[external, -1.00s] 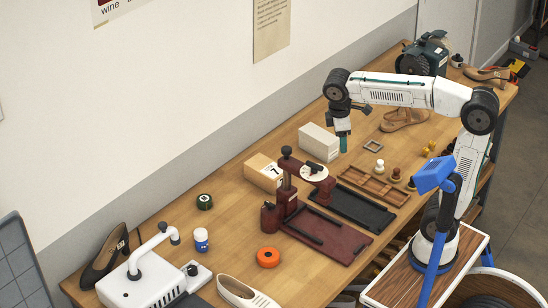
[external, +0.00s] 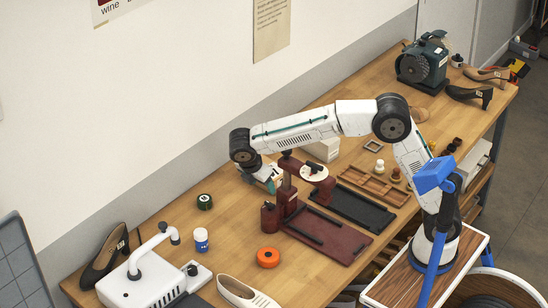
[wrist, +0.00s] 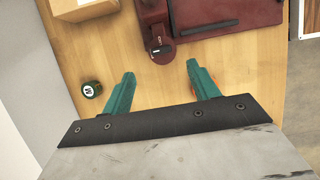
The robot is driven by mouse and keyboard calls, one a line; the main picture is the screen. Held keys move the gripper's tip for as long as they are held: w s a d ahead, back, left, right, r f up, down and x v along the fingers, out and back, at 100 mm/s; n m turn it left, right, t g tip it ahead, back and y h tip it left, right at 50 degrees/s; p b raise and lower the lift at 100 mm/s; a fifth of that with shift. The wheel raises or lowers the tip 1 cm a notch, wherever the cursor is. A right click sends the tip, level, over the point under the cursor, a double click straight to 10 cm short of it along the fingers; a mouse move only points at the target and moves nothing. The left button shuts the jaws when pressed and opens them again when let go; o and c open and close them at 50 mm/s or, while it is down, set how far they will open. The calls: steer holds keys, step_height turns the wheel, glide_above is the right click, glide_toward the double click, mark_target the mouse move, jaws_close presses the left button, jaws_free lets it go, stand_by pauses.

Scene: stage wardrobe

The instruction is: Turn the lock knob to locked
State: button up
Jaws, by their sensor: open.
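A dark red press-like stand (external: 290,199) with a flat base (external: 335,240) is on the bench. Its arm carries a white round dial with a black pointer knob (external: 315,168). A small dark red block (external: 268,219) at its near left has a small black top, which also shows in the wrist view (wrist: 160,50) with a pale mark. I cannot tell which is the lock knob or read any marking. My gripper (external: 271,180) is beside the stand, at its upper left. In the wrist view my gripper (wrist: 160,78) is open and empty, with the black top between and beyond its fingertips.
A green-and-black jar (external: 204,202), a white-and-blue bottle (external: 201,240) and an orange ring (external: 268,257) stand nearby. A black tray (external: 355,207) and a wooden tray (external: 373,185) are to the right. A wooden box (wrist: 85,8) is close behind.

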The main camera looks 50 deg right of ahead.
mark_target(269, 204)
steer(key=x, duration=0.6)
steer(key=a+x, duration=0.1)
steer(key=x, duration=0.3)
steer(key=shift+f, duration=0.3)
steer(key=c, duration=1)
